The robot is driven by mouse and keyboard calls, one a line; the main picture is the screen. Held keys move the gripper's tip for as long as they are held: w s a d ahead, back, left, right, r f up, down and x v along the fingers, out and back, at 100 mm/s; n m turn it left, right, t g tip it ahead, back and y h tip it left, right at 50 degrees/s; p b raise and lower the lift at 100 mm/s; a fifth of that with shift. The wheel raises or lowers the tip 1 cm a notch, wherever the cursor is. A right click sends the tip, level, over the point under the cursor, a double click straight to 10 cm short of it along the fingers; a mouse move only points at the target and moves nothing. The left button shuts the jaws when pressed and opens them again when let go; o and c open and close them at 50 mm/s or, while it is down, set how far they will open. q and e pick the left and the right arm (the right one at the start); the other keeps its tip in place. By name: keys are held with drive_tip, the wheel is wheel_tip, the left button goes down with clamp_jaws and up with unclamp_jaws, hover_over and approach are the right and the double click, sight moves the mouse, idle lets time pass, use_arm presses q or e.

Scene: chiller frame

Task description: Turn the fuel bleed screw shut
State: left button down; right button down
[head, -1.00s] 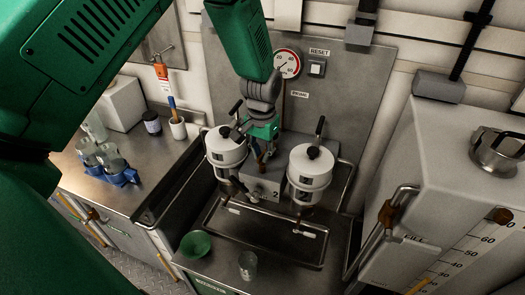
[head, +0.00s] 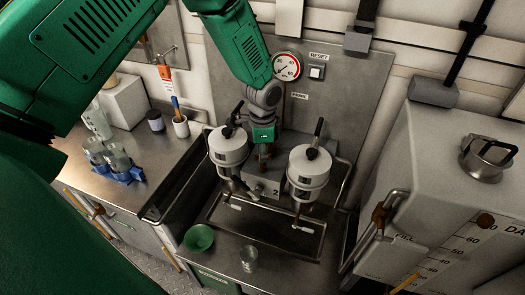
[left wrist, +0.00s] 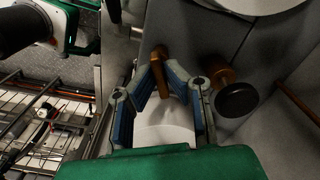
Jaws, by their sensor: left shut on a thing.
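My left gripper (head: 264,160) points down between the two white filter canisters in the head view, close to the grey block marked 2. In the left wrist view its blue-grey fingers (left wrist: 162,80) are shut on a small brass-brown piece, which looks like the bleed screw (left wrist: 159,58). Its stem stands between the fingertips, against the grey block (left wrist: 187,45). In the head view the screw is hidden by the gripper. My right gripper is not in view.
White canisters (head: 228,148) and (head: 309,168) stand close on both sides of the gripper. A dark knob (left wrist: 237,100) on a brass fitting sits beside the fingers. Below are a steel tray (head: 255,235), a green bowl (head: 199,238) and a glass (head: 249,258).

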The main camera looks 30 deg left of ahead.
use_arm(q)
drive_tip(key=m+p, duration=0.1)
drive_tip(key=m, duration=0.4)
drive_tip(key=shift+w, duration=0.15)
drive_tip(key=shift+d+m, duration=0.1)
drive_tip(key=shift+m, duration=0.2)
idle(0.3)
drive_tip(key=c, duration=1.7)
unclamp_jaws()
drive_tip(key=shift+o, duration=0.3)
drive_tip(key=shift+w+f, duration=0.1)
drive_tip(key=shift+f, duration=0.05)
drive_tip(key=shift+r, duration=0.45)
wheel_tip(320, 180, up, 11)
drive_tip(key=shift+w, duration=0.1)
